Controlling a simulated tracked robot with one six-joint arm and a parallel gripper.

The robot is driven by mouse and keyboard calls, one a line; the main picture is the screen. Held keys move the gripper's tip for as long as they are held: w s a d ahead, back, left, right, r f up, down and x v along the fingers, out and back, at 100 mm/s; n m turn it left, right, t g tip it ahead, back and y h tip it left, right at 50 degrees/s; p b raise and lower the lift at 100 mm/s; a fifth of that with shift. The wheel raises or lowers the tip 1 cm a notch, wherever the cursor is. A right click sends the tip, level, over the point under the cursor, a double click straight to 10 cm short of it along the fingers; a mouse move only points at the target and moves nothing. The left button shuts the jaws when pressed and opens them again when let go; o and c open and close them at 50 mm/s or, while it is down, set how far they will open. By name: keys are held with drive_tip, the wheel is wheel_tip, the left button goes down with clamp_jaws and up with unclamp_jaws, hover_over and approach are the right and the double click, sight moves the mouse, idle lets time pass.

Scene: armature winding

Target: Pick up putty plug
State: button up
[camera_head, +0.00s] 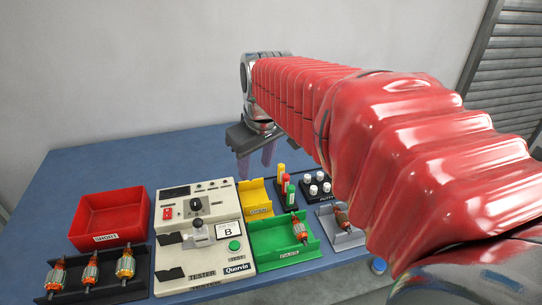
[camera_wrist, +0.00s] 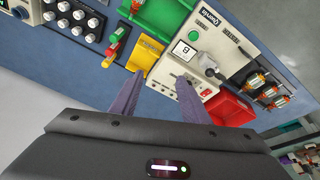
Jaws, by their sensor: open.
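The putty plugs (camera_head: 318,177) look like small white cylinders, several of them standing in a black block (camera_head: 318,199) with a partly legible "PUTTY" label, at the right of the table in the head view. In the wrist view the white plugs (camera_wrist: 78,15) and their black block are at the upper left. My gripper (camera_head: 256,166) is in the air above the back of the table, left of and apart from the plugs. Its two purple fingers (camera_wrist: 158,100) are spread with nothing between them in the wrist view.
Red, yellow and green-topped sticks (camera_head: 286,188) stand just left of the plugs. A yellow tray (camera_head: 258,208), green tray (camera_head: 284,247) and beige tester (camera_head: 200,268) lie nearer left. A red "SHORT" bin (camera_head: 108,210) and armatures (camera_head: 90,273) are far left. The back table is clear.

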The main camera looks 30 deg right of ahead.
drive_tip(key=w+d+f, duration=0.3)
drive_tip(key=d, duration=0.6)
drive_tip(key=w+d+f+n+g, duration=0.1)
drive_tip(key=w+d+f, duration=0.3)
drive_tip(key=d, duration=0.5)
drive_tip(key=w+d+f+n+g+y, duration=0.1)
drive_tip(key=w+d+f, duration=0.2)
drive_tip(key=d, duration=0.6)
drive_tip(key=shift+w+f, duration=0.2)
drive_tip(key=shift+f, duration=0.35)
wheel_tip(320, 180, down, 9)
drive_tip(key=shift+w+a+r, duration=0.15)
drive_tip(key=shift+w+r, duration=0.05)
drive_tip(key=shift+w, duration=0.25)
drive_tip(key=shift+f, duration=2.65)
